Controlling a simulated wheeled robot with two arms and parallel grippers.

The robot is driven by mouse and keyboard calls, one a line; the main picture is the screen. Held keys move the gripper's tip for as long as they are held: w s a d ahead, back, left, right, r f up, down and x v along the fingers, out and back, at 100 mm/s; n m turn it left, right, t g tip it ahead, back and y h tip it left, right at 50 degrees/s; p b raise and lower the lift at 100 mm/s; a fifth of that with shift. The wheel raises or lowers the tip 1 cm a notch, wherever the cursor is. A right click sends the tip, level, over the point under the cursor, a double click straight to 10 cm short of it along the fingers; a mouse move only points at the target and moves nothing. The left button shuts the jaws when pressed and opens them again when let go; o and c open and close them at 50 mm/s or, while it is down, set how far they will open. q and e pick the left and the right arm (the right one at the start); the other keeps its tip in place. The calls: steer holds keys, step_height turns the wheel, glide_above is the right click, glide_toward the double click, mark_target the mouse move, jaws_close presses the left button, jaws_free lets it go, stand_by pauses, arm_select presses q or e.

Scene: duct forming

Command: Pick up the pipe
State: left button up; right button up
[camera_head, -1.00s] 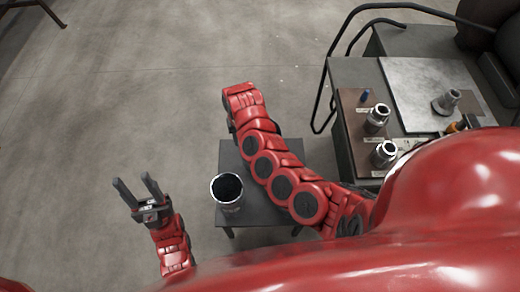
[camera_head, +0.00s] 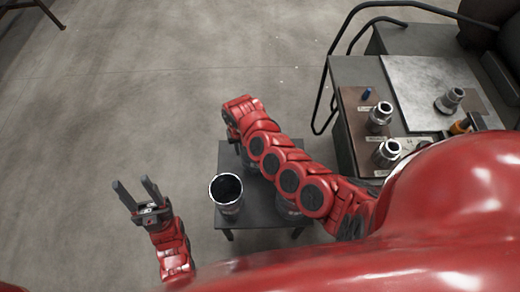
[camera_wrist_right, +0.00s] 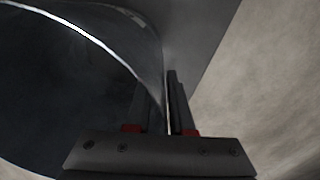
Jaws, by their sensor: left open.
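A hollow metal pipe (camera_head: 228,210) with a dark inside stands upright on a small dark table. My right arm reaches over this table in the head view, and the arm hides its gripper there. In the right wrist view the two fingers of my right gripper (camera_wrist_right: 167,95) are on either side of the rim of a large, dark-walled pipe (camera_wrist_right: 70,85). Only a narrow gap shows between them, and I cannot tell whether they grip the wall. My left gripper (camera_head: 138,196) is open and empty, left of the small table and apart from the pipe.
Part of another metal piece (camera_head: 289,208) shows beneath my right arm on the small table (camera_head: 258,218). At the right, a larger table (camera_head: 350,72) holds metal fittings (camera_head: 379,116) and a metal plate (camera_head: 425,85). A black tube frame (camera_head: 327,85) stands beside it.

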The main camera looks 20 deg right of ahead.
jaws_close()
stand_by(1.1)
